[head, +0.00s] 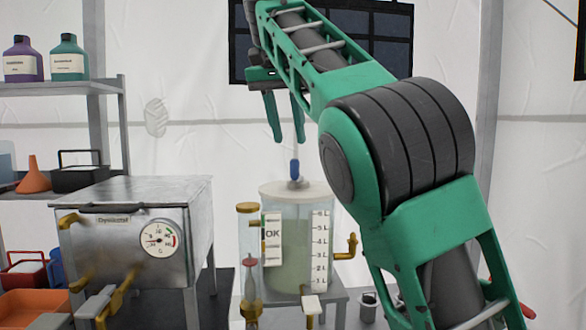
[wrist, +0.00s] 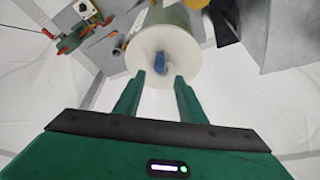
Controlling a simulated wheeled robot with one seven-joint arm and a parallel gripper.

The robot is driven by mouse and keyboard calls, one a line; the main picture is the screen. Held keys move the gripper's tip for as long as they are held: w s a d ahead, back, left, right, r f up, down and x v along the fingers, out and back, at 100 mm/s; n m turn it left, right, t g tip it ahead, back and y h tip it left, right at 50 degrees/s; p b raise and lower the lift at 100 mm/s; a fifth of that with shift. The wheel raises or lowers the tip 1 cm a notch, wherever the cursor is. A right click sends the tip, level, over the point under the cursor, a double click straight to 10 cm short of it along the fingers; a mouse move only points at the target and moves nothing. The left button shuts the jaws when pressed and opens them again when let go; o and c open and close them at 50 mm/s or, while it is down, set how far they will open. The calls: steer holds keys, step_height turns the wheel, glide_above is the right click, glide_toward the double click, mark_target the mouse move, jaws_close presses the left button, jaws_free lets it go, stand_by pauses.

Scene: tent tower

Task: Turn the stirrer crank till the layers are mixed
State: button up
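The mixing tank (head: 308,235) is a clear cylinder with a white lid, a litre scale and pale green liquid. The stirrer crank (head: 294,170) stands up from the lid with a blue handle. In the wrist view the blue handle (wrist: 158,62) shows beyond my fingertips, over the round lid (wrist: 176,45). My gripper (head: 288,141) points down above the crank. Its two green fingers are apart with nothing seen held between them; they also show in the wrist view (wrist: 159,78). I cannot make out separate layers in the liquid.
A glass tube (head: 249,250) and an OK plate (head: 272,238) stand at the tank's front left. A brass tap (head: 351,246) sticks out right. A metal box with a gauge (head: 160,238) stands left. Shelves (head: 100,88) hold bottles. White tent wall lies behind.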

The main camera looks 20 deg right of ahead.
mark_target(294, 163)
steer(key=x, duration=0.9)
jaws_close()
